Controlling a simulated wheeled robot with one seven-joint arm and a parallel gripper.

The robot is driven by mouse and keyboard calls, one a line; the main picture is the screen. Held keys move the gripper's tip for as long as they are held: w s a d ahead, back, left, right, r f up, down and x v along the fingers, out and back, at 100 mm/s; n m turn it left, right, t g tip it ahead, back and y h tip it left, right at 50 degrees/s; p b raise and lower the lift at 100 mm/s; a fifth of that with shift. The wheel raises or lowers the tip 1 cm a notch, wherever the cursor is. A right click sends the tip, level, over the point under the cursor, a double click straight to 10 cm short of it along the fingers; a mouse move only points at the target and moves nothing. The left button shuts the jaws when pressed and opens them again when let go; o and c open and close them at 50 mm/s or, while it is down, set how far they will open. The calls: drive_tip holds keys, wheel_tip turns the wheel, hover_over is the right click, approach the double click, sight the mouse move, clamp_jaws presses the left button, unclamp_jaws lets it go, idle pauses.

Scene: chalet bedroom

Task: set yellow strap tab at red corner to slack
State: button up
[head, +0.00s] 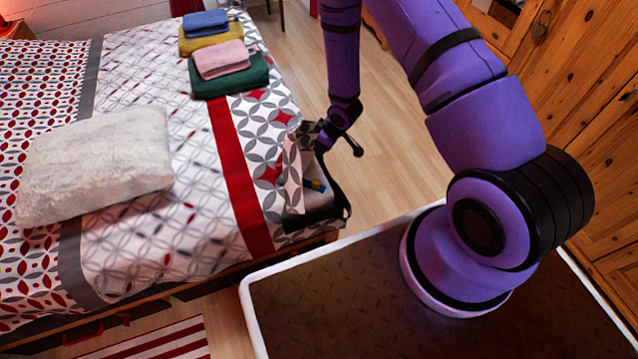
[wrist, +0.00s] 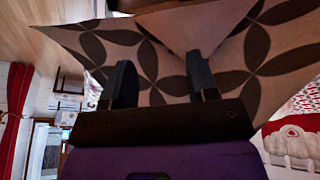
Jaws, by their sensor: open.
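My gripper (head: 330,137) is open beside the near right corner of the bed, in the head view. In the wrist view its two dark fingers (wrist: 160,72) stand apart in front of patterned bedspread cloth (wrist: 155,45). I cannot tell whether they touch the cloth. Below the gripper, the cloth corner (head: 291,178) hangs lifted, with a small blue and yellowish piece (head: 316,185) beside it. A dark band (head: 336,196) curves around that corner. I cannot clearly make out a yellow strap tab or a red corner mark in either view.
The bed (head: 150,240) carries a pale fluffy cushion (head: 95,165) and folded towels in pink (head: 222,59), green (head: 229,79), blue (head: 206,22) and yellow (head: 211,38). Wooden floor (head: 385,170) is free right of the bed. A wooden wardrobe (head: 590,130) stands at the right.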

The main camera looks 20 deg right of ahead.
drive_tip(key=y, duration=0.1)
approach(317, 181)
drive_tip(key=shift+n+g, duration=0.3)
drive_tip(key=x, duration=1)
drive_tip(key=shift+w+a+f, duration=0.1)
drive_tip(key=shift+w+f, duration=0.05)
drive_tip(key=shift+w, duration=0.15)
drive_tip(key=shift+c, duration=0.4)
